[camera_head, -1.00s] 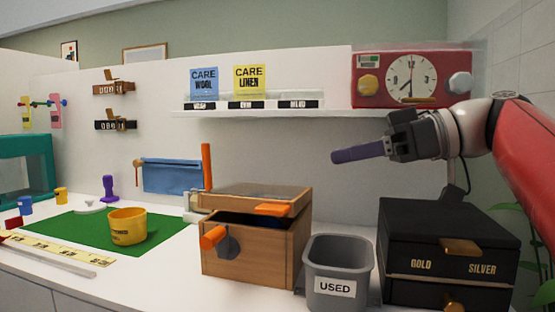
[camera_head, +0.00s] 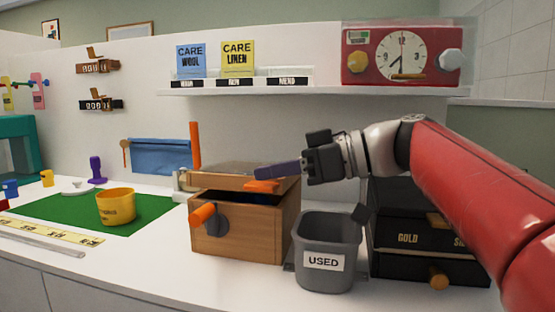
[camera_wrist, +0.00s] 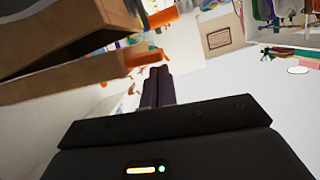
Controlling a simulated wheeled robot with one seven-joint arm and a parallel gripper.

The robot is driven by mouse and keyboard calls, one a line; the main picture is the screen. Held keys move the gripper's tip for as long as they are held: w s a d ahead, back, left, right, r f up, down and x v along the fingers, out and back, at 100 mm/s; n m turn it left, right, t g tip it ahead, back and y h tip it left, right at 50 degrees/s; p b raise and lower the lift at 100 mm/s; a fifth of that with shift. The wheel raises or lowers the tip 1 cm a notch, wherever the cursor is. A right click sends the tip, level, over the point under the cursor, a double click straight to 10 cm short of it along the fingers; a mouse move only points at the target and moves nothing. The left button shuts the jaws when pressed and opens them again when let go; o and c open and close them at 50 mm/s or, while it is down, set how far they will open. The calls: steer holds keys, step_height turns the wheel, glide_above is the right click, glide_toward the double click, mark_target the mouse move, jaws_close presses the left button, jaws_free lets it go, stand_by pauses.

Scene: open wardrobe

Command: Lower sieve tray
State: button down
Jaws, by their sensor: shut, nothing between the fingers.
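A wooden box (camera_head: 265,232) stands on the counter with an orange knob (camera_head: 203,214) on its front. Its upper wooden frame, which looks like the sieve tray (camera_head: 226,182), is raised and tilted above a dark opening. An orange handle (camera_head: 262,187) is at the frame's front edge. My gripper (camera_head: 260,173) has its purple fingers together and empty, just above or beside that handle; contact cannot be told. In the wrist view, the fingers (camera_wrist: 154,75) point past wooden parts (camera_wrist: 85,75) at the left, close to an orange piece (camera_wrist: 145,58).
A grey bin marked USED (camera_head: 328,245) stands right of the box, below my arm. A black GOLD/SILVER drawer unit (camera_head: 410,262) is behind it. An upright orange bar (camera_head: 195,145) rises behind the box. A yellow cup (camera_head: 116,207) sits on a green mat (camera_head: 65,214) at left.

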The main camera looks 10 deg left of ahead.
steer(key=shift+f, duration=0.1)
steer(key=f+b, duration=0.1)
steer(key=b, duration=0.2)
steer(key=shift+s+f+n+b, duration=0.2)
steer(key=shift+f+n+b, duration=0.1)
steer(key=shift+f+b, duration=0.1)
steer(key=shift+r, duration=0.2)
